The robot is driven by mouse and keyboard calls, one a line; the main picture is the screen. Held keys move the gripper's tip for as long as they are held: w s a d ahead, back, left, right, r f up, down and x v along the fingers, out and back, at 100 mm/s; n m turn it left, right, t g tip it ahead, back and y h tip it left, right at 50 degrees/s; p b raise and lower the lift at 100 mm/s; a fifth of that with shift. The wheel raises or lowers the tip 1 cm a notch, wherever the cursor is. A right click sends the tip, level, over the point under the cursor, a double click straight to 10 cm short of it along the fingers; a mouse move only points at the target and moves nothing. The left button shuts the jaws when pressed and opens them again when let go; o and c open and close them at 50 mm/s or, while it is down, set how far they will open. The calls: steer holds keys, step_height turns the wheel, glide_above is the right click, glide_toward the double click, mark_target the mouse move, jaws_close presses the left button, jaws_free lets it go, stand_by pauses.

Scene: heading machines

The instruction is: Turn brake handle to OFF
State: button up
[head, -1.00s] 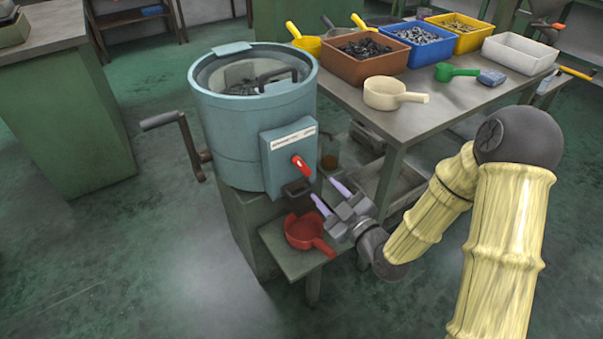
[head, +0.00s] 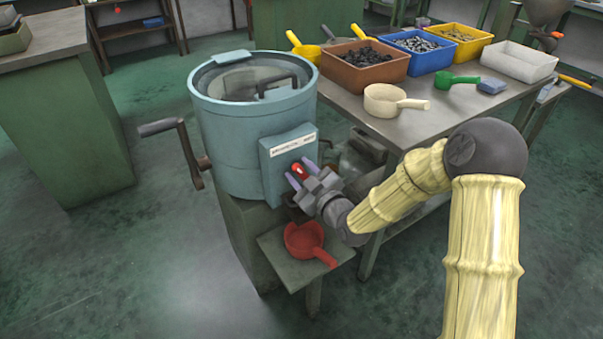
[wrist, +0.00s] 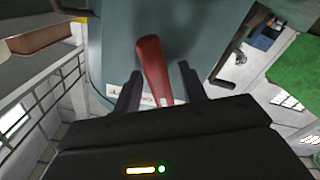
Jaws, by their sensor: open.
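The red brake handle (head: 299,171) is on the blue-grey box (head: 278,187) at the front of the round drum machine (head: 240,140). A white label strip (head: 293,147) sits above it; its lettering is too small to read. In the wrist view the handle (wrist: 153,68) runs between my two fingers and is slightly tilted. My gripper (head: 299,178) is open, with one finger on each side of the handle. I see gaps between fingers and handle in the wrist view (wrist: 158,88). The handle's lower part is partly hidden by my gripper in the head view.
A red scoop (head: 304,240) lies on the small stand (head: 275,252) below my gripper. A crank (head: 180,140) sticks out at the drum's left. The table (head: 425,125) at right holds bins and a cream scoop (head: 384,100). Open floor lies in front.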

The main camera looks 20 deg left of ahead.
jaws_close()
steer(key=shift+m, duration=0.4)
steer(key=m, duration=0.2)
steer(key=shift+d+m+p, duration=0.1)
steer(key=shift+m+p, duration=0.2)
steer(key=m+p, duration=0.1)
steer(key=m, duration=0.2)
steer(key=shift+w+m, duration=0.15)
steer(key=shift+m, duration=0.25)
steer(key=m+p, duration=0.1)
steer(key=m, duration=0.2)
steer(key=m+p, duration=0.1)
steer(key=m, duration=0.1)
steer(key=shift+w+d+f+m, duration=0.1)
steer(key=shift+d+m, duration=0.1)
steer(key=shift+m, duration=0.2)
